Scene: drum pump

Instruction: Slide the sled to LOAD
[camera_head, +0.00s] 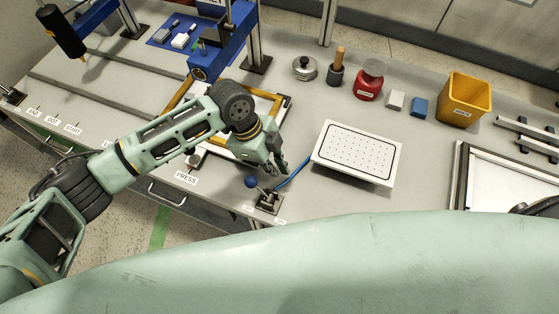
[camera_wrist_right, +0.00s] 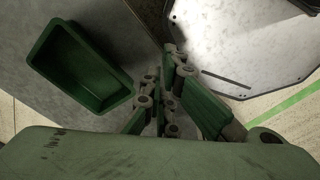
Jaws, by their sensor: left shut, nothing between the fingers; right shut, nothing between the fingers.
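My left gripper (camera_head: 276,168) is shut and empty, just above and right of a blue ball knob (camera_head: 251,182). The knob belongs to a small lever on a dark base (camera_head: 269,202) at the bench's front edge; I cannot tell whether the fingers touch it. A yellow-edged frame (camera_head: 265,101) lies under the blue press head (camera_head: 205,68), partly hidden by my left arm. I cannot tell for sure which part is the sled, and no LOAD label is readable. My right gripper (camera_wrist_right: 165,118) is shut and empty in the right wrist view.
A white perforated plate (camera_head: 357,152) is right of my left gripper, with a blue hose (camera_head: 293,176) between. A red-based pot (camera_head: 369,82) and yellow bin (camera_head: 464,99) stand behind. A green bin (camera_wrist_right: 80,68) is near my right gripper. A PRESS label (camera_head: 186,178) marks the front edge.

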